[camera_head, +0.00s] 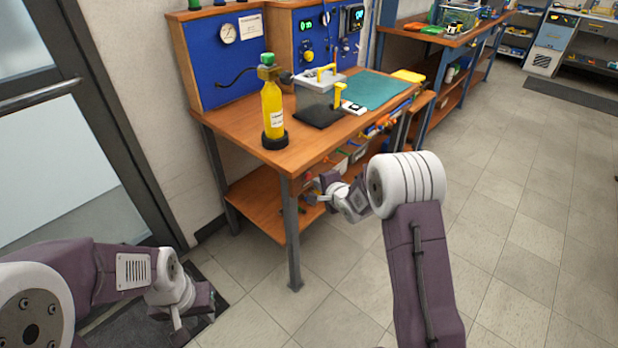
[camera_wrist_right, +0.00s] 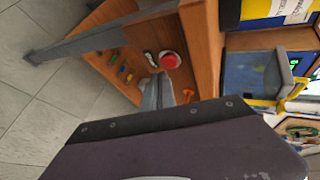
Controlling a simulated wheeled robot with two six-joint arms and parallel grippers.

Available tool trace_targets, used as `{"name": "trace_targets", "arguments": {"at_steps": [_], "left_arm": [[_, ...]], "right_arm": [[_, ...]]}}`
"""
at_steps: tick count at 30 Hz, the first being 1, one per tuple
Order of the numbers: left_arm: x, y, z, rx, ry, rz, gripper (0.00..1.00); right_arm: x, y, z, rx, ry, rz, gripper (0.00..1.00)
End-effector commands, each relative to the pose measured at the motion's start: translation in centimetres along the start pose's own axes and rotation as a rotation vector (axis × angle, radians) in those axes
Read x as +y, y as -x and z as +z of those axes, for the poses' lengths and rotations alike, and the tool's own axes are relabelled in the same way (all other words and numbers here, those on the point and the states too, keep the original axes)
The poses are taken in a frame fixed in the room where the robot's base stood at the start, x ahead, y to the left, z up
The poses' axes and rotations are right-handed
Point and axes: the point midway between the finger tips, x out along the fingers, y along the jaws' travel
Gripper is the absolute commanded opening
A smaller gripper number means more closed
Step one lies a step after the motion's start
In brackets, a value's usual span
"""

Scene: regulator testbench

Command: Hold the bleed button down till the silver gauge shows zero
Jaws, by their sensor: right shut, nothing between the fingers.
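A round white-faced gauge (camera_head: 228,33), which looks like the silver gauge, sits on the blue panel behind the bench; its reading is too small to tell. A yellow cylinder (camera_head: 272,108) with a green-topped regulator (camera_head: 267,62) stands upright at the bench's left end. My right gripper (camera_head: 316,190) is shut and empty, below the benchtop level at the front; in the right wrist view its fingers (camera_wrist_right: 160,95) show near a red round object (camera_wrist_right: 170,61). My left gripper (camera_head: 205,308) is low at the left, away from the bench, its fingers unclear.
A door (camera_head: 70,120) stands at left.

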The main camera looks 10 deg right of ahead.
Motion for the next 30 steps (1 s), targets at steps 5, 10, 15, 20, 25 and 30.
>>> {"name": "trace_targets", "arguments": {"at_steps": [5,10,15,20,25,30], "left_arm": [[0.0,0.01,0.0,0.0,0.0,0.0,0.23],[0.01,0.36,-0.04,0.0,0.0,0.0,0.23],[0.01,0.55,-0.06,0.0,0.0,0.0,0.23],[0.01,0.5,-0.05,0.0,0.0,0.0,0.23],[0.01,0.53,-0.05,0.0,0.0,0.0,0.23],[0.01,0.6,-0.06,0.0,0.0,0.0,0.23]], "right_arm": [[-0.01,0.0,0.0,0.0,0.0,0.0,0.0],[-0.29,-0.28,0.19,0.0,0.0,0.0,0.0],[-0.42,-0.66,0.41,-0.001,0.001,0.0,0.0],[-0.38,-0.67,0.39,0.0,0.0,0.0,0.0],[-0.41,-0.71,0.4,0.0,0.0,0.0,0.0],[-0.51,-0.86,0.48,0.0,0.0,0.0,0.0]]}}
